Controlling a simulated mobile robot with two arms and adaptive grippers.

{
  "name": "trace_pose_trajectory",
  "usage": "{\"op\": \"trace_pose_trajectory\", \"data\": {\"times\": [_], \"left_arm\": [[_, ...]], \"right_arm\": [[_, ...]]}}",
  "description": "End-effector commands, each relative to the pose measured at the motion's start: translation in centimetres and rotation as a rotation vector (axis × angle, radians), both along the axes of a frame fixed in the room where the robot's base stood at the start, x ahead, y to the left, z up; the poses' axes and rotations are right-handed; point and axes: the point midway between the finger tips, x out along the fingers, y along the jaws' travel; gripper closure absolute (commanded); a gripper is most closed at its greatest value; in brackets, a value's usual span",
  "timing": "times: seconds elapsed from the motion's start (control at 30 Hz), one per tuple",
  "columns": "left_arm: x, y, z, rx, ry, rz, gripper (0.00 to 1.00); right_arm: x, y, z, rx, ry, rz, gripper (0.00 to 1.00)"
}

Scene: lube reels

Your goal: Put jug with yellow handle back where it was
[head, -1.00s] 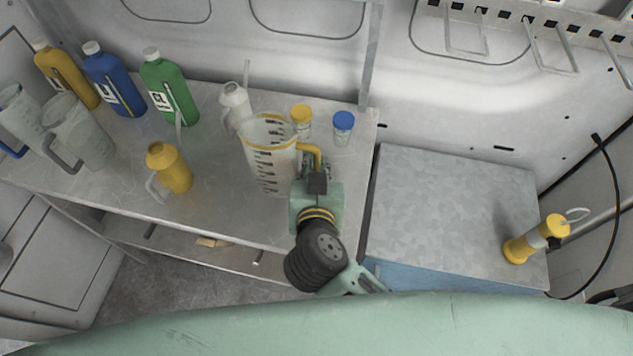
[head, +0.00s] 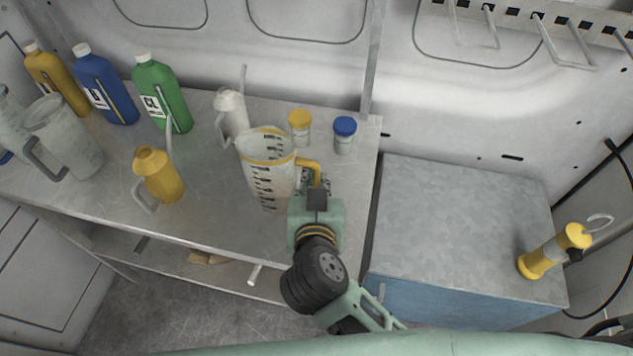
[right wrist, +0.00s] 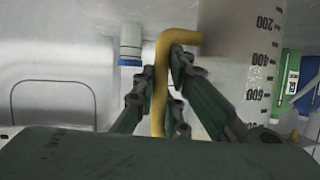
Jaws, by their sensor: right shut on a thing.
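The jug with the yellow handle (head: 266,179) is clear with a yellow rim and dark scale marks. It is upright at the right part of the metal bench (head: 215,215). My right gripper (head: 318,190) is shut on its yellow handle from the right front. In the right wrist view the fingers (right wrist: 160,95) close around the yellow handle (right wrist: 160,75), and the jug's scaled wall (right wrist: 240,60) shows at right. I cannot tell whether its base touches the bench. My left gripper is not in view.
A white can (head: 232,115), a yellow-lidded jar (head: 299,128) and a blue-lidded jar (head: 344,135) stand close behind the jug. A yellow oil can (head: 160,177), coloured bottles (head: 162,95) and a grey-handled jug (head: 68,140) stand left. A blue box (head: 460,240) is right; bench front is clear.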

Motion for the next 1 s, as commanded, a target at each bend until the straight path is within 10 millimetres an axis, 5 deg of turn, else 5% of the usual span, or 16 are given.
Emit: {"op": "trace_pose_trajectory", "data": {"times": [0.3, 0.67, 1.0], "left_arm": [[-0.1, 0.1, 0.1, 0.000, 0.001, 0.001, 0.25], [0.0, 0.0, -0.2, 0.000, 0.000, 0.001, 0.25], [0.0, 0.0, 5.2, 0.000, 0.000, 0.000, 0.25]], "right_arm": [[0.0, 0.0, -0.2, -0.001, 0.001, 0.000, 0.69], [0.0, 0.0, 0.1, 0.001, 0.000, 0.001, 0.69], [-5.2, 0.5, 2.9, -0.004, 0.006, 0.002, 0.69]]}}
